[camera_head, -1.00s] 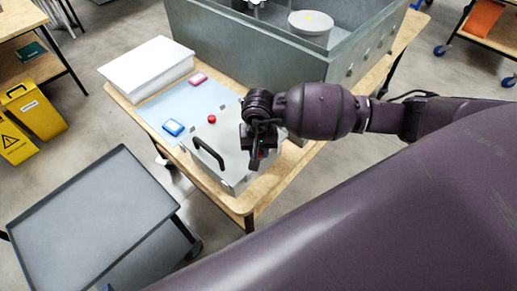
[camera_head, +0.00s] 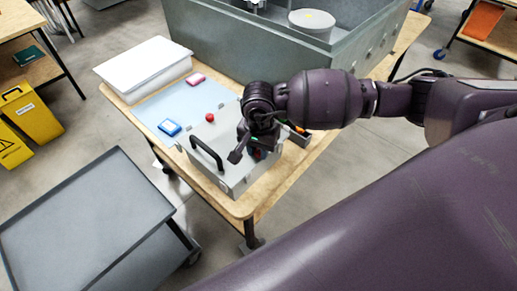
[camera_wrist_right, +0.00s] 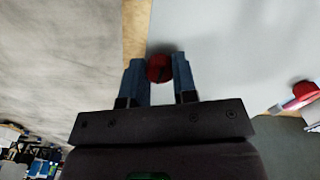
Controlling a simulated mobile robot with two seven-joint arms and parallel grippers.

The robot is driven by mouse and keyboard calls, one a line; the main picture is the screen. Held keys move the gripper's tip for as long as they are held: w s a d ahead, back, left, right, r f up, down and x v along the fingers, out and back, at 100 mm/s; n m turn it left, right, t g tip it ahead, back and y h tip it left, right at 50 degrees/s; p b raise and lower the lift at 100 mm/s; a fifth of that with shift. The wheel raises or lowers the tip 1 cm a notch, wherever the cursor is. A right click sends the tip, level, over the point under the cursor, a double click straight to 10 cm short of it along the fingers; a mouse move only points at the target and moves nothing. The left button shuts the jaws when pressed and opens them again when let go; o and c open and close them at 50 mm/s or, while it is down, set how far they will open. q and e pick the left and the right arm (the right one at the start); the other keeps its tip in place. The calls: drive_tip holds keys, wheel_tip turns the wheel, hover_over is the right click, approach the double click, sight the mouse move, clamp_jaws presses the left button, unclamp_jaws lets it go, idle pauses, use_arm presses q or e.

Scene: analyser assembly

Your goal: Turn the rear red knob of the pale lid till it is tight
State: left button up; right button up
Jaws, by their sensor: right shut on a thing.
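One red knob (camera_head: 210,117) stands free on the lid. My right gripper (camera_head: 247,154) is low over the lid's right part and hides most of what is under it in the head view. In the right wrist view a red knob (camera_wrist_right: 158,68) sits between the two fingers of my right gripper (camera_wrist_right: 160,80), which is shut on it. My left gripper is not in view.
A blue box (camera_head: 169,127) and a pink box (camera_head: 195,79) lie on a light blue mat (camera_head: 170,106). A white block (camera_head: 143,66) stands behind. A large grey housing (camera_head: 240,55) fills the table's back. A grey cart (camera_head: 85,225) stands at front left.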

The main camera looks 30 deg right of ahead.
sight(259, 151)
drive_tip(key=o, duration=0.9)
drive_tip(key=shift+o, duration=0.2)
drive_tip(key=shift+r, duration=0.1)
wheel_tip(259, 151, up, 11)
drive_tip(key=shift+f, duration=0.2)
